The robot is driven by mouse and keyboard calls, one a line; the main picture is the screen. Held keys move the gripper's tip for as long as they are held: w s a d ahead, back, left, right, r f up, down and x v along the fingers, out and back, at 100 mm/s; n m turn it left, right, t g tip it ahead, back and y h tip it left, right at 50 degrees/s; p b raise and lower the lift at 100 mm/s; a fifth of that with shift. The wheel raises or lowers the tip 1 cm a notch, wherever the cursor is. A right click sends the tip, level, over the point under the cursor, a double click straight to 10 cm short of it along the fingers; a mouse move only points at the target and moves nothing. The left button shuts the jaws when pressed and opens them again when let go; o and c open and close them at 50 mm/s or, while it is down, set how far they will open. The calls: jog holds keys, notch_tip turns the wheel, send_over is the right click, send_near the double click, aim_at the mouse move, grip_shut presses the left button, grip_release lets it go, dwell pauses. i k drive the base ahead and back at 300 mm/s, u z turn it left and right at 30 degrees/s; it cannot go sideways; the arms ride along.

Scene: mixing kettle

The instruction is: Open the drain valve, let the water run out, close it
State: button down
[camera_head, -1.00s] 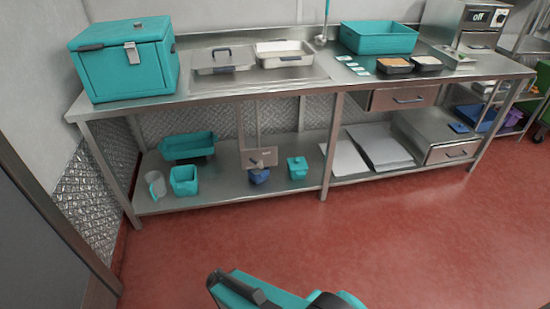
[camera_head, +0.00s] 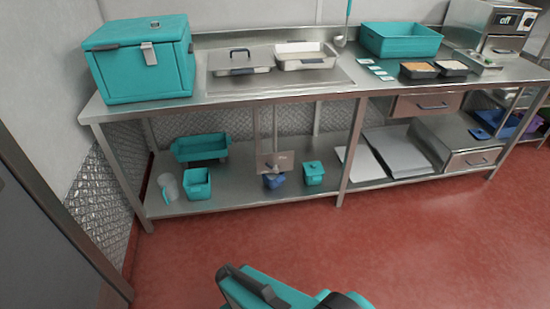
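No mixing kettle, drain valve or running water shows in this view. A teal and black part of my own arm (camera_head: 285,290) juts up at the bottom edge. My gripper's fingertips do not show, so I cannot see whether it holds anything.
A steel workbench (camera_head: 225,103) spans the back. It bears a teal lidded box (camera_head: 140,70), metal pans (camera_head: 304,55), a teal tray (camera_head: 400,40) and an appliance marked "off" (camera_head: 492,28). Teal containers (camera_head: 197,184) and a jug (camera_head: 168,186) stand on the lower shelf. The red floor (camera_head: 430,240) is clear.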

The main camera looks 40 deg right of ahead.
aim_at(277, 171)
jog(key=z, duration=0.35)
jog(key=i, duration=1.35)
jog(key=u, duration=0.15)
